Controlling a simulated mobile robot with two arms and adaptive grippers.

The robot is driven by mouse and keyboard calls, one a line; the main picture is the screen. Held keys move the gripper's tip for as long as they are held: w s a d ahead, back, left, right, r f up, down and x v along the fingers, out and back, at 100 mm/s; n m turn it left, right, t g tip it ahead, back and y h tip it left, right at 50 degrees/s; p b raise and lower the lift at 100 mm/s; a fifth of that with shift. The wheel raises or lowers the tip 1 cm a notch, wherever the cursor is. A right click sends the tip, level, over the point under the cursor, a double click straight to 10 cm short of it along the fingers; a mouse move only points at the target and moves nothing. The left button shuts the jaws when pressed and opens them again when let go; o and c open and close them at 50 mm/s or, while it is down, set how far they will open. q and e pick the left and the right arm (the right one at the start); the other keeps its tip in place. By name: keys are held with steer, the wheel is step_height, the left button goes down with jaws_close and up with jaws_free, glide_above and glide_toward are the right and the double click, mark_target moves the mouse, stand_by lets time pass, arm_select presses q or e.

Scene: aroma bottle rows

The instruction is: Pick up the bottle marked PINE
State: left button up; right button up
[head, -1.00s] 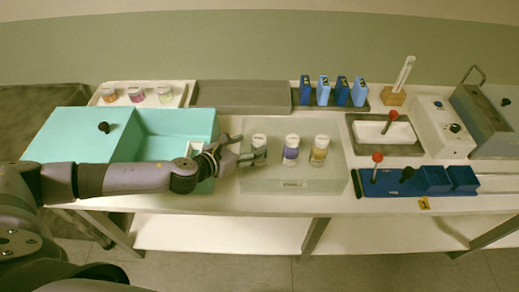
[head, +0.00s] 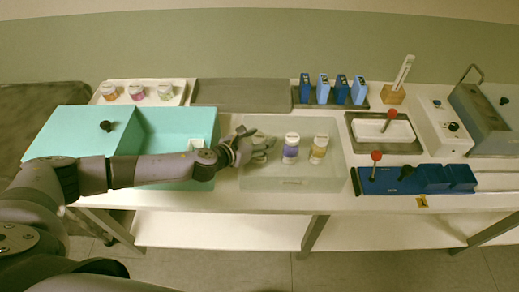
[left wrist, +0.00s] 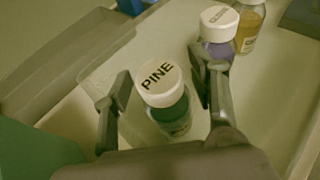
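The bottle marked PINE (left wrist: 162,84) has a white lid with black letters and a dark green body. It stands upright between the two fingers of my left gripper (left wrist: 160,103) in the left wrist view. The fingers are apart, with a gap on each side of the bottle. In the head view my left gripper (head: 260,145) comes in from the left and largely hides this bottle. A purple bottle (head: 290,149) and an amber bottle (head: 319,149) stand to its right. In the wrist view the purple bottle (left wrist: 218,30) is close beside the right finger. My right gripper is out of view.
The bottles stand in a clear shallow tray (head: 290,182). A turquoise box (head: 70,135) lies under my left arm. A grey slab (head: 242,93) and blue blocks (head: 340,90) are behind. A blue rack (head: 400,182) with a red-knobbed stick is to the right.

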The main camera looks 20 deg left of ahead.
arm_select(q)
jaws_close()
stand_by(0.5)
